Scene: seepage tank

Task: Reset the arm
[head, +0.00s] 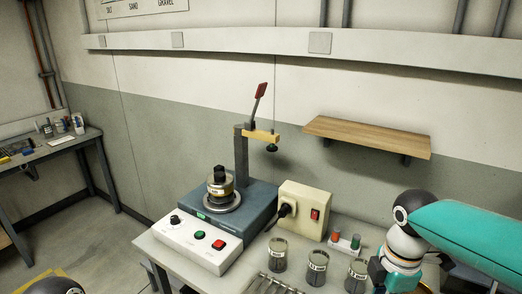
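My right arm (470,241), with a teal link and grey and black joints, comes in from the right. Its wrist is low at the right, over the bench end; no fingertips show. A dark round part of mine may show at the bottom left edge; no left gripper shows. On the bench (162,258) a blue-grey device (262,205) has an upright column (241,155). A red-handled lever (260,91) points up, tilted right.
A dark-capped brass cell (220,182) sits on the device's round plate. In front is a white control box (197,244); a cream switch box (304,209) stands right. Several labelled beakers (317,267) stand near my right arm. A wooden shelf (367,137) is on the wall.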

